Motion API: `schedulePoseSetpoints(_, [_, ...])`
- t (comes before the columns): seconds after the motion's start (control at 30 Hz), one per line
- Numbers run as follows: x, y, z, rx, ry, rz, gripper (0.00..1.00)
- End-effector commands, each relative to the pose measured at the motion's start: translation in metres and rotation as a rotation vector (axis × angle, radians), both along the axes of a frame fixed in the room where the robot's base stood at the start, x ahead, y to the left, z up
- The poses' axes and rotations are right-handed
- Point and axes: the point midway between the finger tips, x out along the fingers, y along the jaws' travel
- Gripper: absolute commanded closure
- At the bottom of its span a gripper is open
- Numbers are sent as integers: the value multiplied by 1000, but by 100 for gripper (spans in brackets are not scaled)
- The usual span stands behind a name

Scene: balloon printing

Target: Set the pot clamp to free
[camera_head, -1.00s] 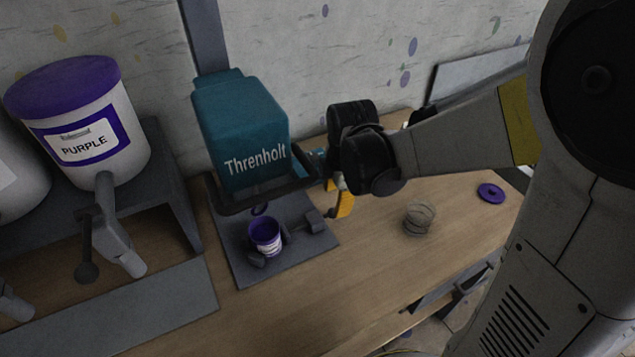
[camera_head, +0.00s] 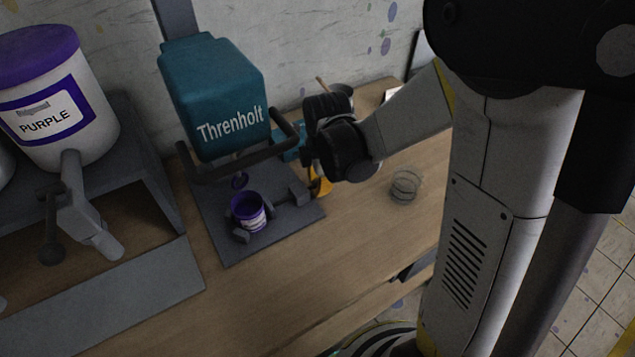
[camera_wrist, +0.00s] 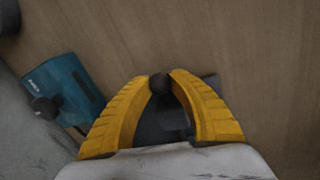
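The purple paint pot (camera_head: 248,211) stands upright on the dark base plate (camera_head: 222,240) under the teal Threnholt machine (camera_head: 215,95). Dark clamp pieces sit beside the pot, and a grey block (camera_head: 299,193) is at the right end of the clamp. My gripper (camera_head: 320,188) points down just right of that block, partly hidden by my own wrist. In the wrist view, the yellow fingers of my gripper (camera_wrist: 162,77) are parted, with a dark round knob (camera_wrist: 159,84) between or just beyond their tips. Whether they touch it is unclear. A dark block (camera_wrist: 165,122) shows below the knob.
A small teal box (camera_wrist: 65,88) with a dark knob is at the left in the wrist view. A white bucket labelled PURPLE (camera_head: 60,105) with a tap stands at the left. A round wire-like object (camera_head: 405,184) sits right of my gripper. The front tabletop is clear.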

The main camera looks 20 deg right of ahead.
Motion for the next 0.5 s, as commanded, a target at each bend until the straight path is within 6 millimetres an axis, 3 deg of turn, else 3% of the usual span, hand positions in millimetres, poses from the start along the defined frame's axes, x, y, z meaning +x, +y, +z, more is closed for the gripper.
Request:
schedulePoseSetpoints(0.13, [2,-9,0,1,0,-3,100])
schedulePoseSetpoints(0.33, [9,-45,0,1,0,-4,100])
schedulePoseSetpoints(0.5, [11,-55,0,-1,0,0,100])
